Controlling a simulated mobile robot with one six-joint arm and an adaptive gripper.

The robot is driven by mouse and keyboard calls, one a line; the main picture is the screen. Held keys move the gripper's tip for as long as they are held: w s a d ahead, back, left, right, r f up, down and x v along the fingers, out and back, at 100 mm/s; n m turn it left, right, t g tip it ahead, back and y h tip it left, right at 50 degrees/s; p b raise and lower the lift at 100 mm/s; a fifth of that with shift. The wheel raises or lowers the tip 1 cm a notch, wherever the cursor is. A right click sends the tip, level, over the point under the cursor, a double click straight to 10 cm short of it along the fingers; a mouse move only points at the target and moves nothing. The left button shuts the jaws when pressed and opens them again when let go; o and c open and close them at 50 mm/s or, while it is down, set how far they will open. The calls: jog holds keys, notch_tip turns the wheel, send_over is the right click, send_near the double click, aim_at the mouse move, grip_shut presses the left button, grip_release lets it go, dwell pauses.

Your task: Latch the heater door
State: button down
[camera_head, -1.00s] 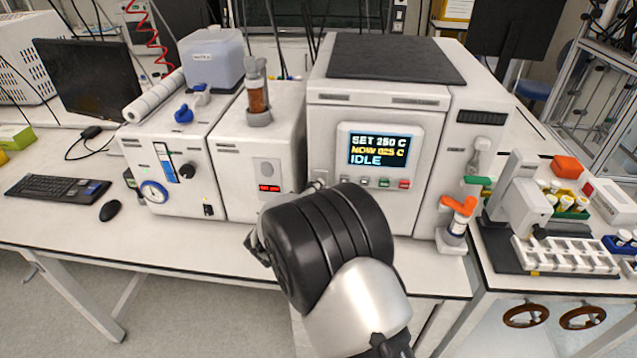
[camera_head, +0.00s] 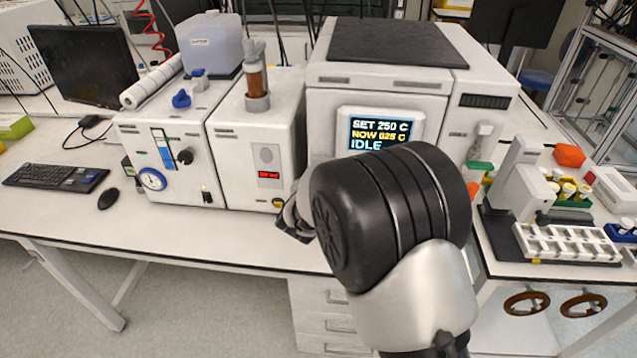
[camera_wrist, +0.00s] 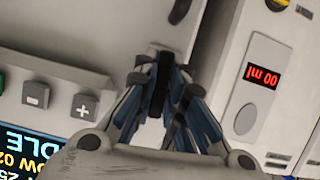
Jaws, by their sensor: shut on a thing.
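The heater (camera_head: 380,98) is the large white box with the lit display reading SET 250 C, NOW 025 C and IDLE. Its door front looks closed as far as it shows. My arm hides the lower door and buttons in the head view. In the wrist view my gripper (camera_wrist: 163,88) is shut on a dark upright latch handle (camera_wrist: 159,76) beside the heater's front panel (camera_wrist: 60,42), near the gap to the neighbouring unit. The head view shows only part of my gripper (camera_head: 288,222); its fingertips are hidden. I cannot tell whether the latch is engaged.
A white pump unit (camera_head: 268,140) with a red digital readout stands close on the left; the readout also shows in the wrist view (camera_wrist: 261,77). Left of it is a box with a gauge (camera_head: 155,160). A vial rack (camera_head: 565,242) stands at right. The bench front is clear at left.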

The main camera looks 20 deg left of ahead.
jog(key=shift+m+b, duration=0.3)
jog(key=shift+b, duration=0.05)
dwell(0.3)
jog(key=c, duration=1.7)
grip_release()
jog(key=shift+o, duration=0.2)
jog(key=v, duration=1.2)
jog(key=shift+d, duration=0.2)
